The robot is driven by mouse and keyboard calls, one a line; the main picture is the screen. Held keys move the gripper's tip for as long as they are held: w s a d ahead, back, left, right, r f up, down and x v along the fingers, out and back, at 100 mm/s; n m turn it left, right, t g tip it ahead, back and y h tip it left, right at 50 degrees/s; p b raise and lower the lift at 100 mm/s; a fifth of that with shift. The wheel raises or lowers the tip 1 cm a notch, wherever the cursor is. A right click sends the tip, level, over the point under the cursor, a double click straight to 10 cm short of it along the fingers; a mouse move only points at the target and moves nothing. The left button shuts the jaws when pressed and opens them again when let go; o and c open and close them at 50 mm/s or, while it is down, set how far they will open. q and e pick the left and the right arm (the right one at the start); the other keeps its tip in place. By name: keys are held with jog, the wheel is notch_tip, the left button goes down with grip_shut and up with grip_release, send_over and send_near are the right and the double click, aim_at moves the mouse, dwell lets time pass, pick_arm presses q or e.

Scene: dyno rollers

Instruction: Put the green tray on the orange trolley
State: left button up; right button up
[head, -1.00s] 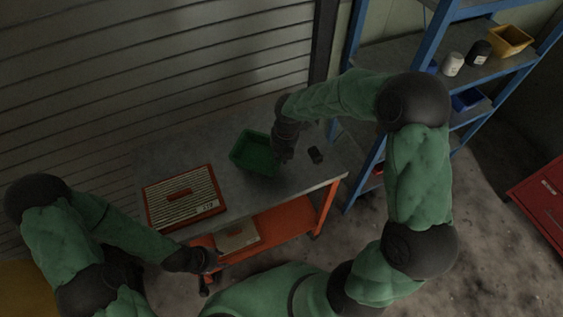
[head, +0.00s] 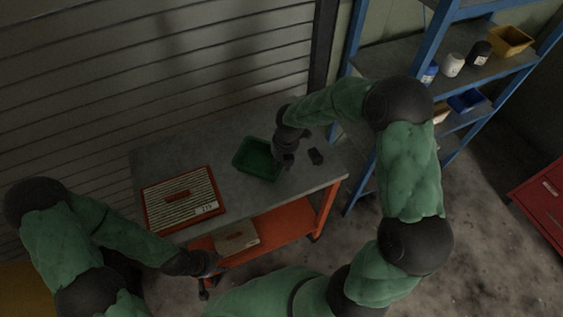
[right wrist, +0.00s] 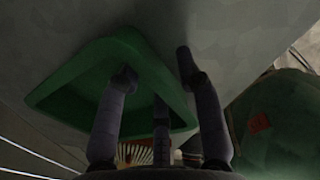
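The green tray (head: 258,158) lies on the grey top (head: 230,196) of the orange trolley (head: 325,211), right of a framed board. My right gripper (head: 287,164) is at the tray's right side. In the right wrist view the tray (right wrist: 75,88) shows close up against the grey surface. There my right gripper (right wrist: 155,68) has its fingers spread, with the tray's rim between them; they do not look clamped on it. My left gripper (head: 208,286) is low at the trolley's front, away from the tray; its fingers are too dark to read.
An orange-framed board (head: 184,200) lies on the left of the trolley top. A small black object (head: 315,156) lies right of my right gripper. A lower orange shelf holds a light box (head: 236,238). A blue rack (head: 360,115) stands behind right, and a red cabinet (head: 545,205) at far right.

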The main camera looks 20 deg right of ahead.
jog(key=shift+r, duration=0.15)
notch_tip(320, 180, up, 12)
jog(key=d+p, duration=0.1)
jog(key=p, duration=0.1)
jog(key=shift+s+p, duration=0.35)
jog(key=shift+p, duration=0.05)
dwell(0.3)
